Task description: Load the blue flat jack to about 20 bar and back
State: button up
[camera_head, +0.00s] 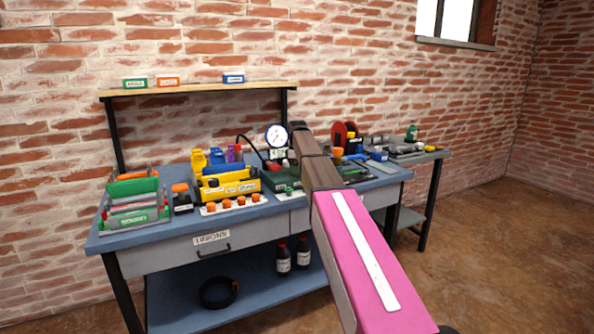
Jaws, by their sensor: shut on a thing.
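A round white-faced pressure gauge (277,136) stands upright at the back of the bench, with a black hose curving up to its left. Below it is a dark green unit (279,181) with a red part, partly hidden by my arm. My arm reaches from the lower right to beside the gauge, its dark wrist end just right of the dial. My gripper's fingers are hidden behind the arm. The dial reading is too small to tell. I cannot make out for sure which thing is the blue flat jack.
The blue bench (145,236) holds a green-and-grey rack (136,207), a yellow crate (229,188) and a white strip (233,204) with orange caps. Red reels (338,134) stand right of my arm.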

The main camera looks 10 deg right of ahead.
jog(key=o, duration=0.9)
jog(key=shift+r, duration=0.1)
notch_tip(320, 180, up, 11)
jog(key=shift+f, duration=0.15)
dwell(0.9)
